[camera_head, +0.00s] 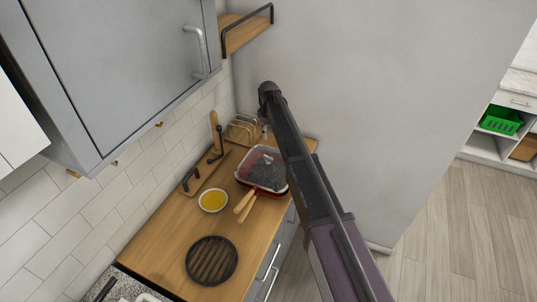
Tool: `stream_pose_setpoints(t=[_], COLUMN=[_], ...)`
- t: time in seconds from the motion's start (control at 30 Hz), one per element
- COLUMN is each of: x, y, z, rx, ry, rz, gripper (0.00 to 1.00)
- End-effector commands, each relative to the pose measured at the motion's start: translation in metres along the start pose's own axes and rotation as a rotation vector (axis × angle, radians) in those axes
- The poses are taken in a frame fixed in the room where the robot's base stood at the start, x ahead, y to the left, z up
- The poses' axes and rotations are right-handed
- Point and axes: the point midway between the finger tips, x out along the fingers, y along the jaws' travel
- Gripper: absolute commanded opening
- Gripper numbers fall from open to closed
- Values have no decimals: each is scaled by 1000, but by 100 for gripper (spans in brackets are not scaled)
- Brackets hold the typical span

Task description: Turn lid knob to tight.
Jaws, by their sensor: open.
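A red-sided dish or pan (243,183) sits on the wooden counter with a dark, glass-like cover inside a pale rim. I cannot make out a lid knob on it, or any tight mark. My arm crosses the picture from the lower right up to a dark joint in front of the grey wall, and covers the right edge of the pan. My gripper is not visible in this view.
The counter (150,235) also holds a yellow-filled bowl (213,201), wooden-handled utensils (244,207), a round black grill plate (211,261), a board with dark tools (203,176) and a rack (243,130). A grey cabinet (120,70) overhangs the left. Floor is clear at right.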

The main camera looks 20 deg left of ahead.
Motion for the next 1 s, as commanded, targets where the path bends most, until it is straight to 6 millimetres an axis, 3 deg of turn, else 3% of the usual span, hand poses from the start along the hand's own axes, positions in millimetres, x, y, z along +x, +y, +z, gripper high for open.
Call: stream_pose_setpoints(t=[0.57,1.0], x=[6,35], y=[0,0], z=[-1,0], rx=[0,0], ry=[0,0], rz=[0,0], gripper=[56,56])
